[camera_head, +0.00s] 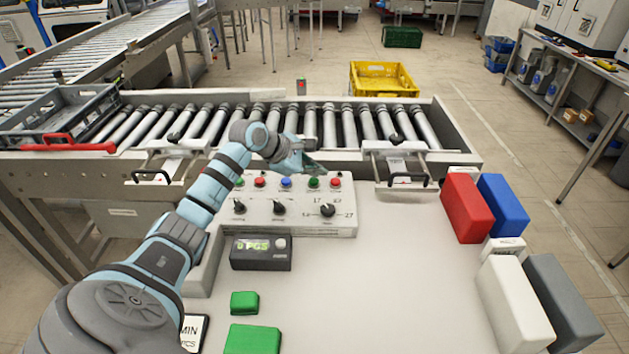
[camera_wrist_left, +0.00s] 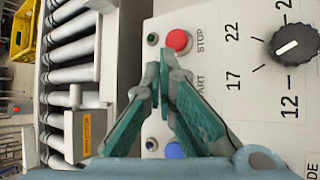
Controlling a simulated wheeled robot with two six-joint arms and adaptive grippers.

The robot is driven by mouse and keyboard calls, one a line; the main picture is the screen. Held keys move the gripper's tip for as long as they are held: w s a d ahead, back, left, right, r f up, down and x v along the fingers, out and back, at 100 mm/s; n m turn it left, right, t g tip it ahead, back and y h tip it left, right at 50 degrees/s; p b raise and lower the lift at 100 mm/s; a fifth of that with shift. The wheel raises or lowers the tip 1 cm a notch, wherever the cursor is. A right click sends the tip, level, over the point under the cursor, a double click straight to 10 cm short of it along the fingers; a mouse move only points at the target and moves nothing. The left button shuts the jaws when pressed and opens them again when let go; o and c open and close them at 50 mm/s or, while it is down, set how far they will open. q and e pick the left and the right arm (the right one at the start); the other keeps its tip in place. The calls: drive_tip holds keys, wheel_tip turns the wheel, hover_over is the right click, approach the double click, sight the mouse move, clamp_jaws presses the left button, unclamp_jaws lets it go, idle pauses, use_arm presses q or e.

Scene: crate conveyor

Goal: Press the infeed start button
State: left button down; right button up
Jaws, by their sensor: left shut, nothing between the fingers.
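The control panel (camera_head: 300,222) carries a row of small buttons above several black knobs. A green button (camera_head: 313,183) sits between a blue button (camera_head: 286,183) and a red button (camera_head: 335,182). In the left wrist view, the red button (camera_wrist_left: 178,40) is labelled STOP and the blue button (camera_wrist_left: 174,150) is partly covered. Between them is a partly hidden label ending in "ART"; the button beside it is hidden behind my fingers. My left gripper (camera_head: 313,170) is shut and empty, its fingertips (camera_wrist_left: 159,78) over that spot. I cannot tell whether they touch the button. My right gripper is out of view.
A roller conveyor (camera_head: 190,122) runs behind the panel, with a grey crate (camera_head: 60,115) at its left. A counter display (camera_head: 262,253) and green blocks (camera_head: 244,302) lie in front. Red (camera_head: 467,208) and blue (camera_head: 503,205) blocks stand at right. The central tabletop is clear.

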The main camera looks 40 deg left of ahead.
use_arm(q)
drive_tip(key=shift+f, duration=0.4)
